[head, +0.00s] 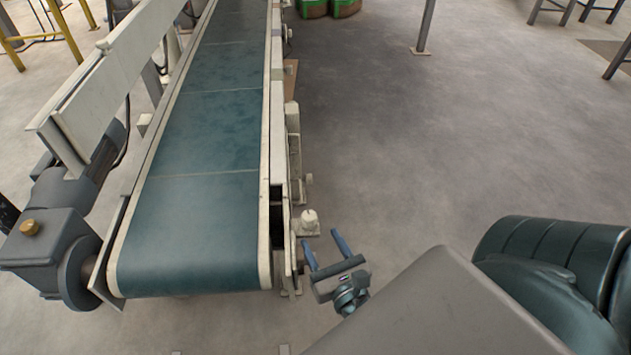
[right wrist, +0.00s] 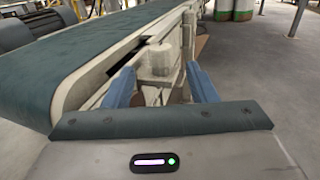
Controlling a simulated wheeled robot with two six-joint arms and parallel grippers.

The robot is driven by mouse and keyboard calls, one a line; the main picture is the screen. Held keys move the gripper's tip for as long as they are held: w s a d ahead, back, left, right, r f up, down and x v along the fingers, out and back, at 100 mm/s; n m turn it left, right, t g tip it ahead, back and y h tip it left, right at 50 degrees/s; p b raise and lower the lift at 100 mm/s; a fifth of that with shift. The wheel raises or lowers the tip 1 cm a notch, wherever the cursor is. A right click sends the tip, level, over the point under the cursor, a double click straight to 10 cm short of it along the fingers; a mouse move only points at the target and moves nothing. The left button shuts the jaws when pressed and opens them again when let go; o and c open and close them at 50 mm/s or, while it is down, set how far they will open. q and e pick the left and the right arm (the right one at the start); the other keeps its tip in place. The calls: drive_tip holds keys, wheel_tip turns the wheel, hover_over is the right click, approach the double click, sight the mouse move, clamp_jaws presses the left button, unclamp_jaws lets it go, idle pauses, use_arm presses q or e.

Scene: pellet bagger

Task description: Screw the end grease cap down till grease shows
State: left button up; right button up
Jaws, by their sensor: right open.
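The end grease cap (head: 309,216) is a small cream, rounded cap on a bearing block at the right side of the conveyor's near end. It also shows in the right wrist view (right wrist: 157,60), upright, beyond and between the blue fingers. My right gripper (head: 321,245) is open and empty, just short of the cap on the near side, with a gap visible in the right wrist view (right wrist: 160,85). I see no grease at the cap, but it is small. My left gripper is not in view.
The conveyor's blue-green belt (head: 188,215) and cream side frame (head: 265,190) lie left of the cap. A grey gearbox and motor (head: 45,245) sit at the belt's left. Grey floor (head: 430,150) is open to the right.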

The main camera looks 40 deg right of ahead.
drive_tip(key=shift+s+a, duration=0.15)
drive_tip(key=shift+s, duration=0.4)
